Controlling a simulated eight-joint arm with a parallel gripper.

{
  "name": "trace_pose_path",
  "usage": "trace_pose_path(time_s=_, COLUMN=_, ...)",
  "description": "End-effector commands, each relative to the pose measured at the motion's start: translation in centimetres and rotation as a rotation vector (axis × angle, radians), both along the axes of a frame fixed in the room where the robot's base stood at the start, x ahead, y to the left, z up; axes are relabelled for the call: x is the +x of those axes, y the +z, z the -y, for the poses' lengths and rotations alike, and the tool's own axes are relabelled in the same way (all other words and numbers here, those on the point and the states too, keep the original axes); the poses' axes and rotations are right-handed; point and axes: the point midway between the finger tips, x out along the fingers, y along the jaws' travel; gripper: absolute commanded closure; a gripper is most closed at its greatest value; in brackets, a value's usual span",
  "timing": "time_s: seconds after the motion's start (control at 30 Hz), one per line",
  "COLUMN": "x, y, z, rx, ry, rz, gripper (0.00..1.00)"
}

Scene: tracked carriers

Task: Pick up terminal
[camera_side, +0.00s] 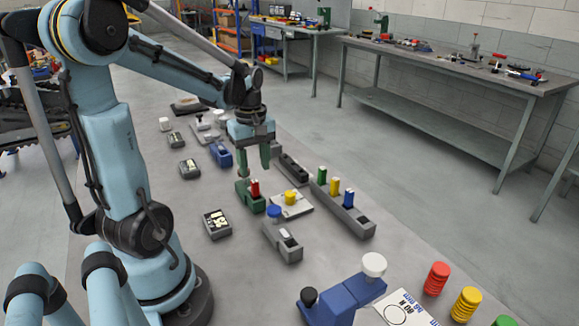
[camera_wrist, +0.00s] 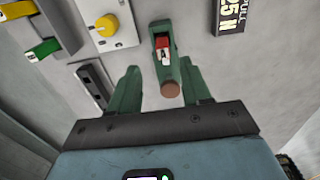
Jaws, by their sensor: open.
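In the wrist view the red block (camera_wrist: 161,43) sits in the green holder (camera_wrist: 168,72), which has a round brown end. My gripper (camera_side: 254,171) has green fingers pointing down just above the holder. In the wrist view my gripper (camera_wrist: 160,70) is open, one finger on each side of the holder, with nothing held.
A grey rack (camera_side: 362,230) with green, yellow and blue blocks stands to the right. A dark labelled block (camera_side: 217,224) lies to the left.

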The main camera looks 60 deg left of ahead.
Motion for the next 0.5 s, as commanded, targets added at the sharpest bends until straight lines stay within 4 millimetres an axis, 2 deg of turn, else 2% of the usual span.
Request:
trace_pose_path(time_s=0.23, x=-0.1, y=-1.1, z=0.1, rx=0.0, ry=-0.001, rz=0.0, gripper=0.52)
trace_pose_path(time_s=0.5, x=-0.6, y=-4.2, z=0.3, rx=0.001, ry=-0.001, rz=0.001, gripper=0.52)
